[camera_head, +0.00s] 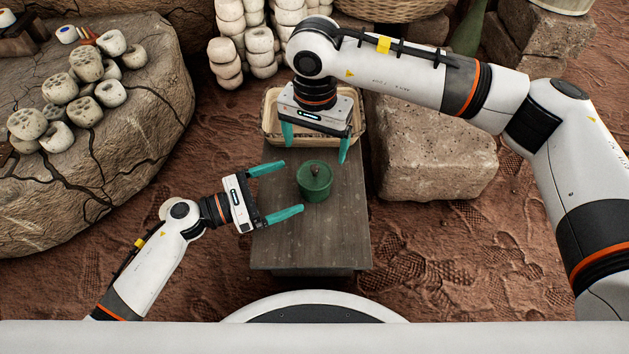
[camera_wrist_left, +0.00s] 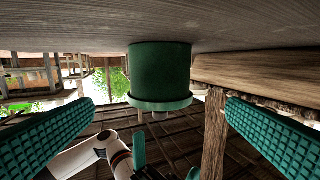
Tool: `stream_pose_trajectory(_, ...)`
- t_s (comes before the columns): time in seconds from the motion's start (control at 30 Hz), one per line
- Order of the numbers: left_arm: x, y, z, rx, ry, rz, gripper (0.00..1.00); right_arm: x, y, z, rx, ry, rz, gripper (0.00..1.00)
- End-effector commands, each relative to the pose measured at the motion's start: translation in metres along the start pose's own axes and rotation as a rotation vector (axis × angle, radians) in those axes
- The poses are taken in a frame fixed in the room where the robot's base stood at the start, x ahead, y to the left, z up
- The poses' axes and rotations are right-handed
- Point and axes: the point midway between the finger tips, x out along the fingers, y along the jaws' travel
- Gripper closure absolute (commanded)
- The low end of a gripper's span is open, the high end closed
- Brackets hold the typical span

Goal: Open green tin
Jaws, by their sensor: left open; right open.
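The green tin (camera_head: 314,188) stands upright and closed on the wooden table, its lid topped by a small brown knob (camera_head: 316,169). In the left wrist view, which is upside down, the tin (camera_wrist_left: 160,68) hangs centred between the finger pads, lid at the bottom. My left gripper (camera_head: 293,187) is open to the left of the tin, its fingers pointing at it, and it holds nothing. My right gripper (camera_head: 315,152) is open and empty above and behind the tin, fingers pointing down. In the left wrist view, part of the right arm shows below the tin.
The wooden table (camera_head: 290,250) is bare in front of the tin. A woven tray (camera_head: 268,124) sits at its back, partly hidden by my right gripper. A stone block (camera_head: 435,155) stands to the right. A cracked clay mound (camera_head: 120,150) with several small pots is at left.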

Motion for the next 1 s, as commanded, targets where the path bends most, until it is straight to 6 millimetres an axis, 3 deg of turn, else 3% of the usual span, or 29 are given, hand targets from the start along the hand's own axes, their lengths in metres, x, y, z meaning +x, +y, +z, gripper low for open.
stream_pose_trajectory(0.2,0.043,0.000,-0.001,-0.001,0.003,0.000,0.05,0.000,0.000,0.000,0.001,0.002,0.001,0.12)
stream_pose_trajectory(0.4,0.069,-0.001,0.000,-0.004,0.002,-0.002,0.05,0.000,0.000,0.000,0.002,0.003,0.002,0.12)
stream_pose_trajectory(0.83,0.078,0.000,0.000,-0.003,0.000,-0.001,0.05,0.000,0.001,-0.001,0.002,0.003,0.002,0.12)
stream_pose_trajectory(1.0,0.078,0.000,0.000,-0.003,0.000,-0.002,0.31,0.000,0.001,-0.001,0.002,0.003,0.002,0.12)
